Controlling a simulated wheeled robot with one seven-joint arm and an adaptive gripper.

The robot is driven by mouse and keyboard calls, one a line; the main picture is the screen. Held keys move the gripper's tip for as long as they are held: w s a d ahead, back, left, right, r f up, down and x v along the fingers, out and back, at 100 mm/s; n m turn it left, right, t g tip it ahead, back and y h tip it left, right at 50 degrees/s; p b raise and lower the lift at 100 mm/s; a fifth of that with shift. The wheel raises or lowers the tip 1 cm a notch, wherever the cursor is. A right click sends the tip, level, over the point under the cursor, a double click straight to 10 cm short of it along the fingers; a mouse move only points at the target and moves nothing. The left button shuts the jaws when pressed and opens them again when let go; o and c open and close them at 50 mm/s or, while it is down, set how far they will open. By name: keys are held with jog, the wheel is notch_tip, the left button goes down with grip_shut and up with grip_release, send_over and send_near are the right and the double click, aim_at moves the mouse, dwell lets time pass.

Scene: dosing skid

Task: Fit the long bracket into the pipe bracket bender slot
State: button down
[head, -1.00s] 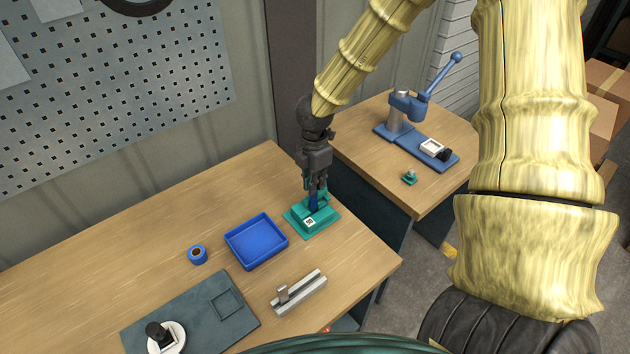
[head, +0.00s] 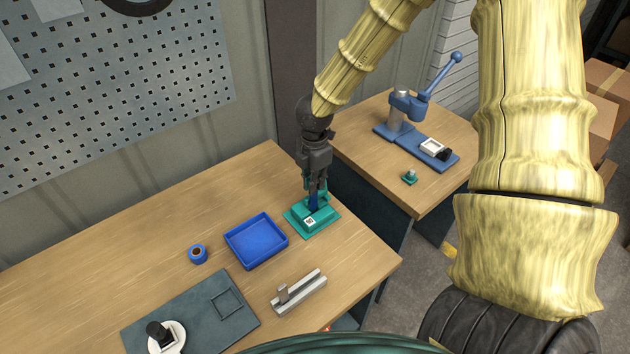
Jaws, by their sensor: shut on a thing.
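My gripper (head: 315,188) points down over the green bender block (head: 322,220) near the right end of the main table. It is shut on a small blue piece, the long bracket (head: 314,202). The bracket's lower end meets the top of the green block. The fingers hide much of the bracket, and I cannot tell how deep it sits in the slot. The block has a white marker label on its front.
A blue tray (head: 256,241) and a blue roll (head: 198,254) lie left of the block. A grey metal rail (head: 299,293) and a dark mat (head: 190,312) are in front. A second table (head: 440,185) holds a blue lever press (head: 407,105) and a small green piece (head: 409,178).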

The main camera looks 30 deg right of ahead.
aim_at(314, 198)
jog(key=shift+f+b, duration=1.5)
jog(key=shift+f, duration=0.65)
dwell(0.5)
jog(key=c, duration=1.5)
grip_release()
jog(key=shift+r, duration=0.55)
notch_tip(314, 198, up, 11)
jog(key=shift+d, duration=0.1)
